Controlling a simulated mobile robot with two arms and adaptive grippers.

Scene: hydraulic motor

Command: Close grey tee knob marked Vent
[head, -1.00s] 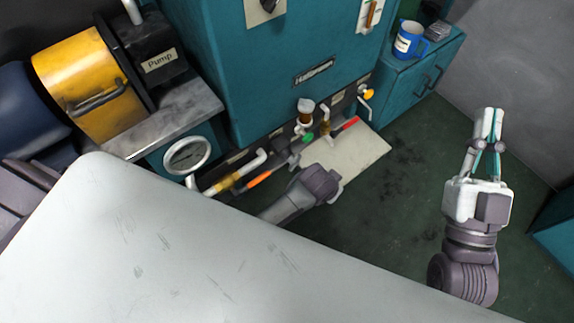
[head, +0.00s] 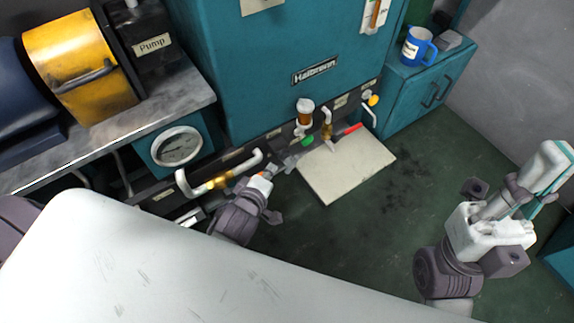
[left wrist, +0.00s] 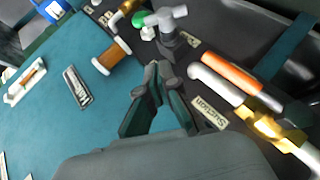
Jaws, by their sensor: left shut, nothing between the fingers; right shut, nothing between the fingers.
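The grey tee knob (left wrist: 168,18) shows at the top of the left wrist view, beside a green knob. In the head view a small grey shape that looks like it (head: 290,161) lies just past my left gripper. My left gripper (left wrist: 158,72) is shut and empty, with its fingertips pointing toward the tee knob and apart from it in the picture. In the head view my left gripper (head: 268,180) is low in front of the panel, its fingers hard to make out. My right gripper (head: 552,168) is shut and empty over the floor at right. No Vent label is readable.
An orange-handled lever (left wrist: 230,72) and yellow brass valve (left wrist: 270,130) sit close beside my left gripper, near a "Suction" label (left wrist: 209,112). A sight glass (head: 305,112), red lever (head: 354,129) and pale floor plate (head: 345,170) are nearby.

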